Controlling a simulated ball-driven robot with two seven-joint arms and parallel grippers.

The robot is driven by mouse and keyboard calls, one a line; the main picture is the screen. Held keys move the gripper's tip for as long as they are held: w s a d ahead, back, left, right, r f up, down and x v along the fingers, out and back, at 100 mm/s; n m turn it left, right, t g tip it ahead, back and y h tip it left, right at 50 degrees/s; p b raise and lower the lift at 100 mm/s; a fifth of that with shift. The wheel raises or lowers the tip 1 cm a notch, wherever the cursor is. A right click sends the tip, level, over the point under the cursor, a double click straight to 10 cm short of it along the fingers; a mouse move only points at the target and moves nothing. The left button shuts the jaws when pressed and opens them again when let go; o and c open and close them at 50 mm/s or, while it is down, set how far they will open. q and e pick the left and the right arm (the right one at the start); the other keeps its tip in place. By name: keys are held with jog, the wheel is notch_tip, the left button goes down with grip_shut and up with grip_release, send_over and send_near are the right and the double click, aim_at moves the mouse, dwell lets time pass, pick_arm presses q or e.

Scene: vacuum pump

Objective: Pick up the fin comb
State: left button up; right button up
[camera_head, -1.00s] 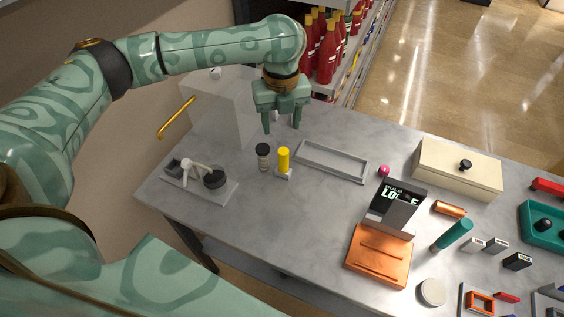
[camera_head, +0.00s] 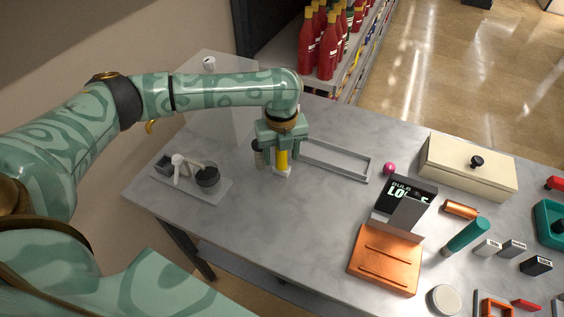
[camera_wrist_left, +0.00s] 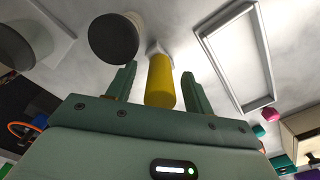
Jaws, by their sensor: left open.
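The fin comb, which I take to be the upright piece with a yellow handle (camera_head: 281,162) and a pale block at its foot (camera_head: 282,172), stands on the grey table. My left gripper (camera_head: 281,152) is over it, with a finger on each side. In the left wrist view the yellow handle (camera_wrist_left: 160,82) shows between the two open fingers (camera_wrist_left: 158,70), with a gap on both sides, so it is not clamped. The gripper partly hides the handle's top in the head view. My right gripper does not show.
A dark-capped jar (camera_head: 258,153) stands close left of the comb. A grey rectangular tray (camera_head: 345,172) lies just right. A grey holder (camera_head: 215,193) with a black pot is farther left. A clear box (camera_head: 225,125) stands behind. The table in front (camera_head: 275,225) is free.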

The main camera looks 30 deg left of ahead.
pick_arm(q)
jog(key=shift+r, duration=0.1)
jog(key=c, duration=1.1)
jog(key=shift+o, duration=0.2)
